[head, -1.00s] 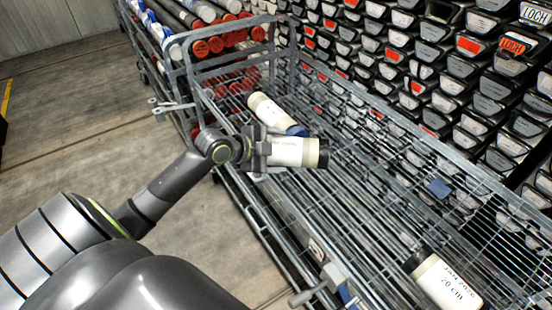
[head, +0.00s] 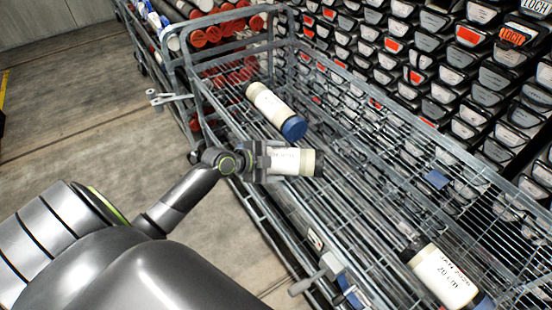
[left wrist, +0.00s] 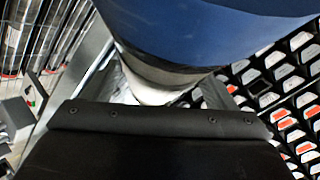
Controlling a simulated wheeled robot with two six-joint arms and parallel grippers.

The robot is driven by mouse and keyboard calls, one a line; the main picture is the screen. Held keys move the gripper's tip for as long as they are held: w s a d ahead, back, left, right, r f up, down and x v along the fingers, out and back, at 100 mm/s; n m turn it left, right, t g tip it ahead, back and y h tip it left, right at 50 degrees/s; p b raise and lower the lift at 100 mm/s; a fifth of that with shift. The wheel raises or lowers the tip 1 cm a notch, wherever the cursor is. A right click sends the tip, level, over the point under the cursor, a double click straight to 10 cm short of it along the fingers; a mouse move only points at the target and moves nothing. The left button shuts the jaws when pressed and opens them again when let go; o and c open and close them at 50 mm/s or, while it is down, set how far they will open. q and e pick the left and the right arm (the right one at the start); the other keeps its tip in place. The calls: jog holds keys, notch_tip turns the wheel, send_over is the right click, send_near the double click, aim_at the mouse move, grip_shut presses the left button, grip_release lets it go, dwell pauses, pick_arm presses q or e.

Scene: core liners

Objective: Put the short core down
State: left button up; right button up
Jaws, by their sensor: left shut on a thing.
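My left gripper (head: 262,161) is shut on a short cream core (head: 288,161) with a dark cap at its right end. The held core lies roughly level over the near side of the wire cart (head: 365,205); I cannot tell whether it touches the mesh. In the left wrist view, a large blue end and a strip of white body of the core (left wrist: 205,25) fill the top, close to the camera. My right gripper is not in view.
A cream core with a blue cap (head: 268,103) lies just behind the held one in the cart. Another core marked 20 cm (head: 443,277) lies at the cart's near right. Mesh between them is mostly clear. Stacked core trays (head: 480,80) stand behind.

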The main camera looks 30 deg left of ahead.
pick_arm(q)
jog(key=shift+w+r, duration=0.1)
jog(key=o, duration=2)
